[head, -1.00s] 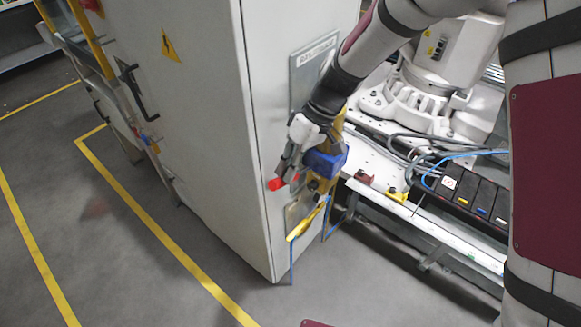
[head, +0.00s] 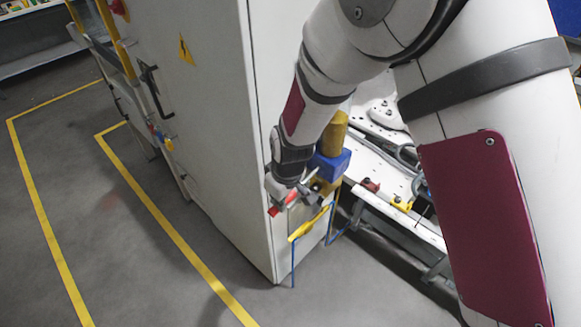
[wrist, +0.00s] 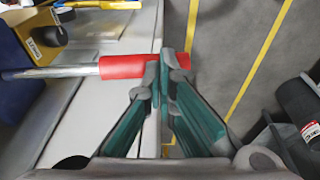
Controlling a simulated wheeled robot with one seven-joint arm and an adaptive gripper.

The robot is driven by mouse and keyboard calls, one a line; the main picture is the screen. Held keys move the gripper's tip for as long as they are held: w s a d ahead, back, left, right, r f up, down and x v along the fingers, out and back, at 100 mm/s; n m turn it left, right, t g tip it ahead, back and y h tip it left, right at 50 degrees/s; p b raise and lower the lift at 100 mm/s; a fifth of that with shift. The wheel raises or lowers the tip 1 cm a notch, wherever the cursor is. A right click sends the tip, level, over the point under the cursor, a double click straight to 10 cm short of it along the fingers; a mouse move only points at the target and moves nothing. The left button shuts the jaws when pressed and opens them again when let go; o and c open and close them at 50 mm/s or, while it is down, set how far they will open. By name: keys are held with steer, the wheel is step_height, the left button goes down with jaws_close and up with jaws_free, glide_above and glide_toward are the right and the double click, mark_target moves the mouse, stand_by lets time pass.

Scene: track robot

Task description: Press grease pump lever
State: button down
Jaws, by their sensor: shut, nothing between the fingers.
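The grease pump has a blue body (head: 331,165) and a yellow-gold cylinder (head: 334,134) on the side of the white cabinet. Its lever is a metal rod (wrist: 50,72) with a red grip (wrist: 125,66); the red grip (head: 275,210) also shows low beside the cabinet edge in the head view, partly hidden by my gripper. My gripper (wrist: 164,62) is shut and empty, its green-sided fingers meeting at the tips. The tips overlap the outer end of the red grip in the wrist view and appear to be on it; exact contact cannot be told.
The white cabinet (head: 215,130) stands left of the pump. A yellow part (head: 308,227) and blue hoses (head: 292,262) hang below. A white bench (head: 400,212) with cables lies to the right. Grey floor (head: 130,260) with yellow lines is open at front left.

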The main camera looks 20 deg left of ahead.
steer(key=shift+s+f, duration=0.1)
steer(key=shift+f, duration=0.85)
steer(key=shift+f+b, duration=0.15)
steer(key=shift+b, duration=0.15)
steer(key=shift+s+f, duration=0.15)
steer(key=s+a+v, duration=0.1)
steer(key=v, duration=1.3)
steer(key=shift+s+p, duration=0.35)
steer(key=shift+s, duration=0.05)
